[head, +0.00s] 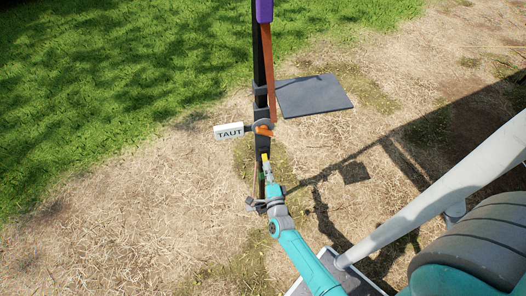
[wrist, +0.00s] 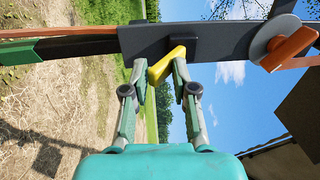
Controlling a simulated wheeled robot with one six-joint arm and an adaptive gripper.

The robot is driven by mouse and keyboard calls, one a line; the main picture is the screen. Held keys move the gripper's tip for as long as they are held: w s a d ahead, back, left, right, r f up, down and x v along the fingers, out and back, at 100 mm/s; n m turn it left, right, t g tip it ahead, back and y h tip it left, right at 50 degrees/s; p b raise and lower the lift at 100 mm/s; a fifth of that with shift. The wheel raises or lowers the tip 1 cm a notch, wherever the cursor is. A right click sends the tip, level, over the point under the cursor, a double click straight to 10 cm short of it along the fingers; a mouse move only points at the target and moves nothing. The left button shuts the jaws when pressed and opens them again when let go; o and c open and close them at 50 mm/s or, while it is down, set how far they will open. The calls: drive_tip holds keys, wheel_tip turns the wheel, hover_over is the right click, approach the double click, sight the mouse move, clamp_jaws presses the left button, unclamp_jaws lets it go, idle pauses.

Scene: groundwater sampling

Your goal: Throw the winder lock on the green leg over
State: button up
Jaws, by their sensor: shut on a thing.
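A dark upright leg (head: 259,75) stands in the middle of the head view, with a purple block (head: 264,10) at its top. In the wrist view the leg (wrist: 220,42) runs sideways, with a green part (wrist: 18,50) at its left end. A yellow lever (head: 265,157), which looks like the winder lock, sits on the leg below an orange piece. My gripper (head: 267,170) is at this lever. In the wrist view my gripper (wrist: 160,75) has its fingers on either side of the yellow lever (wrist: 166,66) and is shut on it, tilted. The lever's pivot is hidden.
A white "TAUT" sign (head: 229,131) sticks out left of the leg. An orange handle on a grey disc (wrist: 285,48) is close right of my fingers in the wrist view. A dark slab (head: 313,96) lies behind; a thick pale pole (head: 440,195) stands at right.

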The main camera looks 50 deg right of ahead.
sight(265, 158)
drive_tip(key=shift+r, duration=0.55)
drive_tip(key=shift+c, duration=0.3)
drive_tip(key=shift+r+g, duration=0.1)
drive_tip(key=shift+g, duration=0.2)
drive_tip(key=shift+s+r, duration=0.15)
drive_tip(key=shift+r, duration=0.2)
clamp_jaws()
drive_tip(key=shift+a+r+g+y, duration=0.15)
drive_tip(key=shift+r+g+y, duration=0.15)
drive_tip(key=shift+y, duration=0.1)
drive_tip(key=shift+s+f, duration=0.1)
drive_tip(key=shift+f, duration=0.05)
drive_tip(key=shift+a+r+g, duration=0.15)
drive_tip(key=shift+r+g, duration=0.15)
drive_tip(key=o, duration=0.8)
unclamp_jaws()
drive_tip(key=shift+r, duration=0.1)
drive_tip(key=shift+c, duration=0.2)
